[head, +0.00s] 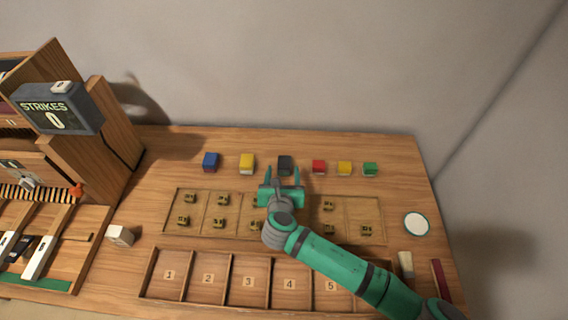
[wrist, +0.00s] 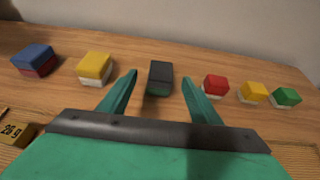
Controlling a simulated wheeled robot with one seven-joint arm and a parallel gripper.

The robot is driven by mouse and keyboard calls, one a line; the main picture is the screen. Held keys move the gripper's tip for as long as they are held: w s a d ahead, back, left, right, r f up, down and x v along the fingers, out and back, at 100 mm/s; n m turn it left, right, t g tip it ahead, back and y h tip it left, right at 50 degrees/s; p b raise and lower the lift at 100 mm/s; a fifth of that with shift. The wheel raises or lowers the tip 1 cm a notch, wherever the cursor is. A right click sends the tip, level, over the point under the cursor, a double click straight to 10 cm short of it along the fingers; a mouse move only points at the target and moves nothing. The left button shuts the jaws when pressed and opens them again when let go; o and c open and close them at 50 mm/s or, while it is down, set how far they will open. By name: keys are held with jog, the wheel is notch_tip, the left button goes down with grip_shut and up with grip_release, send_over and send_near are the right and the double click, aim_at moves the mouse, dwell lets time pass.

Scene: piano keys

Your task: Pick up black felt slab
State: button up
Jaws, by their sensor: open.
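The black felt slab (head: 284,165) sits in the row of small coloured blocks along the back of the table. In the wrist view the black slab (wrist: 160,77) has a dark top and a greenish lower side. My gripper (head: 284,175) is open and empty, with its two green fingers pointing at the slab. In the wrist view the slab shows between and a little beyond the fingertips of my gripper (wrist: 160,76). I cannot tell whether the fingers touch it.
A yellow block (head: 247,163) stands left of the slab and a red block (head: 318,167) right; blue, yellow and green blocks are farther out. A shallow tray (head: 172,212) with brass pieces lies under my arm. A numbered rack (head: 208,277) is in front. A wall stands behind.

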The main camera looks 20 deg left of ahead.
aim_at(284, 164)
jog(key=shift+x, duration=2.2)
jog(key=shift+d+f, duration=0.1)
jog(key=shift+d, duration=0.05)
jog(key=c, duration=1.1)
